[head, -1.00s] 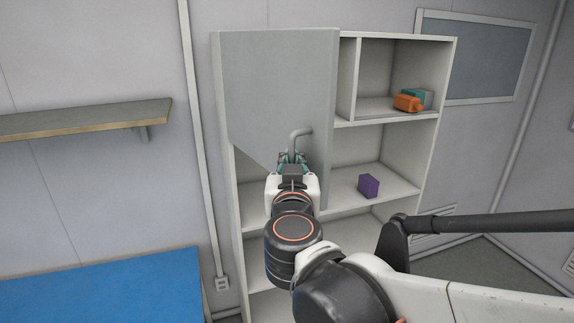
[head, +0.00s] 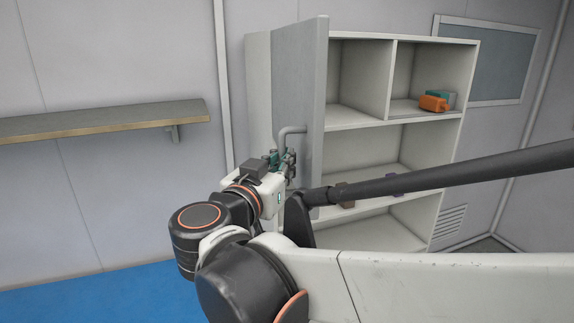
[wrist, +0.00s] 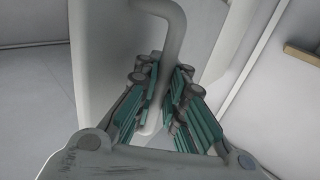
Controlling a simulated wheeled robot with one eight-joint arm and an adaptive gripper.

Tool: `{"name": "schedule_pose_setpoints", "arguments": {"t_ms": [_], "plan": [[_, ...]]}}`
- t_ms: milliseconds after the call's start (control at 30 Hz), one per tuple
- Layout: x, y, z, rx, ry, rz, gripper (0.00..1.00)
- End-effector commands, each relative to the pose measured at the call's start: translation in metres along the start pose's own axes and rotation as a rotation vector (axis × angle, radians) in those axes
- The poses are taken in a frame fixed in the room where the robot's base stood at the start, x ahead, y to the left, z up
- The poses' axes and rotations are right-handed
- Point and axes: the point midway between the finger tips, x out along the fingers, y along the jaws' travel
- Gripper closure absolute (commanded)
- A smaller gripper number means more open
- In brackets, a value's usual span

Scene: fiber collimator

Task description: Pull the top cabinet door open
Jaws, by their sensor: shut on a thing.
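The top cabinet door (head: 299,85) is a grey panel that stands swung well out from the white cabinet, nearly edge-on in the head view. Its bent grey handle (head: 291,131) sits low on the door. My gripper (head: 285,163) is at the handle's lower part. In the wrist view, the green-padded fingers of my gripper (wrist: 165,110) are closed around the handle bar (wrist: 173,45), with the door panel (wrist: 105,60) behind. My arm hides part of the cabinet's lower left.
The cabinet (head: 395,123) has open shelves. An orange object (head: 433,103) and a teal object (head: 449,98) lie in its upper right compartment. A purple block (head: 392,177) is partly hidden by my arm. A wall shelf (head: 100,121) and a blue surface (head: 90,295) are at left.

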Motion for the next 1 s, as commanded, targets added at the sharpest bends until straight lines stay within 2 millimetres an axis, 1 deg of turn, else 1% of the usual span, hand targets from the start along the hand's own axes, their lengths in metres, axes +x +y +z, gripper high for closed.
{"name": "schedule_pose_setpoints", "arguments": {"t_ms": [33, 333, 367, 400, 433, 800, 867, 1000], "plan": [[-0.001, 0.001, 0.002, 0.0, -0.004, 0.002, 1.0], [-0.001, 0.001, 0.002, 0.001, -0.004, 0.002, 1.0], [-0.001, 0.001, 0.002, 0.001, -0.004, 0.002, 0.85], [-0.001, 0.001, 0.002, 0.001, -0.004, 0.002, 0.76], [-0.001, 0.001, 0.002, 0.001, -0.004, 0.002, 0.69], [-0.002, -0.001, 0.001, 0.001, -0.002, 0.0, 0.69], [-0.006, -0.001, 0.0, 0.001, -0.002, -0.001, 0.69], [-0.025, -0.002, 0.001, 0.0, -0.002, -0.003, 0.69]]}}
